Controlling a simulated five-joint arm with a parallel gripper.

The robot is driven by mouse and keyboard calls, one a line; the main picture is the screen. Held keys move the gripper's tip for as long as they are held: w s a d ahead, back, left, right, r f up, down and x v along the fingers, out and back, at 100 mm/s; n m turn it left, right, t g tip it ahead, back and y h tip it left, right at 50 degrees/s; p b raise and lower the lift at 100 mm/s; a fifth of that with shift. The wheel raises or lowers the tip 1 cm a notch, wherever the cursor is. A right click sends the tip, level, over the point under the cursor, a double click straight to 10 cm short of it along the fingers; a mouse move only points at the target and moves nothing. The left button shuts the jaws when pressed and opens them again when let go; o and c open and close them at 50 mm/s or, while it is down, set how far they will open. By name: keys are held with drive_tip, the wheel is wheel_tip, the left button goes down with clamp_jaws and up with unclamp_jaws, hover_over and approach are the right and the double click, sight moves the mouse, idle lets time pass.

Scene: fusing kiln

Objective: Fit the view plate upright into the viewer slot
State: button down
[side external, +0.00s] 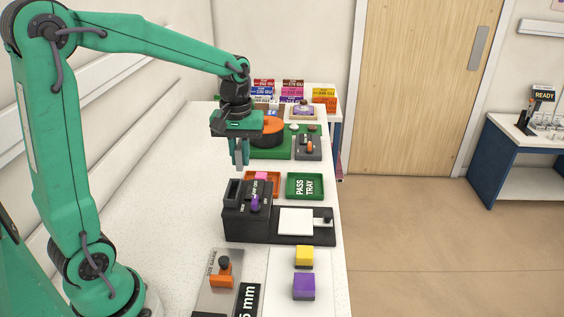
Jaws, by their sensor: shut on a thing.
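My gripper (240,159) hangs pointing down above and behind the black viewer (238,224). It is shut on a thin grey piece that seems to be the view plate; the piece is small and hard to tell from the fingers. The viewer stands on the bench, with a dark slot (233,189) in its top left and a purple knob on its front. The gripper's tip is apart from the viewer, a little above the slot's level in the picture. Whether the plate is exactly upright cannot be told.
Behind the viewer are an orange tray (276,180) with a pink block and the green pass tray (305,186). A white pad (296,221) lies to its right. A gauge (219,284), a yellow block (304,256) and a purple block (304,287) are in front. The bench's left is clear.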

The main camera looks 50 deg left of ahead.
drive_tip(key=shift+s+a+r, duration=0.1)
drive_tip(key=shift+s+a, duration=0.1)
drive_tip(key=shift+s, duration=0.55)
drive_tip(key=shift+s+a+r, duration=0.1)
drive_tip(key=shift+s+a, duration=0.1)
drive_tip(key=shift+s, duration=0.5)
drive_tip(key=shift+f, duration=0.25)
drive_tip(key=shift+f, duration=2.65)
drive_tip(key=shift+f, duration=0.9)
drive_tip(key=c, duration=1.3)
unclamp_jaws()
drive_tip(key=shift+c, duration=0.2)
wheel_tip(320, 180, up, 8)
drive_tip(key=shift+f, duration=0.15)
